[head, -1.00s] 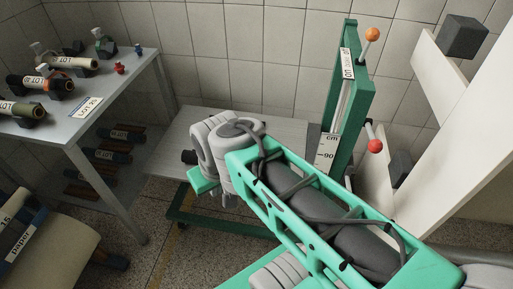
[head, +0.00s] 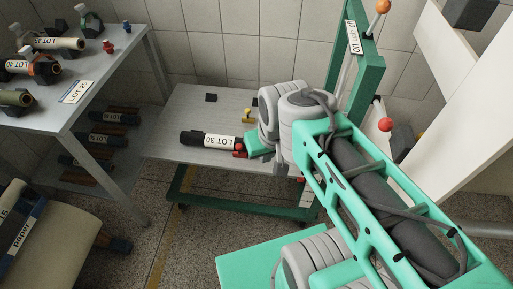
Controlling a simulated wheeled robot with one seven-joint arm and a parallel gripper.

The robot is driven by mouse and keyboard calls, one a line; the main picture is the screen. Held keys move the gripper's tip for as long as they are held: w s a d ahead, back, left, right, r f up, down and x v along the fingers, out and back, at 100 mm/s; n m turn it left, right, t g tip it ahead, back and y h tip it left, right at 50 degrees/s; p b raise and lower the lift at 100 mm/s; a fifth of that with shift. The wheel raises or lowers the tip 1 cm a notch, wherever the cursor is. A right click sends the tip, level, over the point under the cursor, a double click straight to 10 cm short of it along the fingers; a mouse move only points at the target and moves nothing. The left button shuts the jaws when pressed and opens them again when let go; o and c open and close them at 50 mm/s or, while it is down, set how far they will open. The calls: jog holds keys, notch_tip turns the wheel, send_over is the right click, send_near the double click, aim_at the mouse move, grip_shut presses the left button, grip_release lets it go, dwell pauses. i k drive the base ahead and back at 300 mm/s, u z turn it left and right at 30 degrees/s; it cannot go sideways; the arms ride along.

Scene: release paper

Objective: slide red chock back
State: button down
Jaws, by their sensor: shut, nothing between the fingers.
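The red chock (head: 239,152) is a small block on the grey cart top (head: 188,150). The green end of my arm, with my gripper (head: 249,149), is low over the cart just right of the chock. The fingertips are mostly hidden, and I cannot tell whether they touch the chock. My gripper is shut with nothing seen in it.
A yellow piece (head: 248,115) and a black block (head: 211,97) lie farther back on the cart. A green post with an orange knob (head: 383,6) and a red knob (head: 385,125) stands right. A grey table (head: 60,118) with labelled rolls is left.

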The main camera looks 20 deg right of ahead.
aim_at(237, 154)
jog(key=k, duration=0.55)
jog(key=u, duration=0.45)
jog(key=i, duration=1.1)
jog(key=u, duration=0.45)
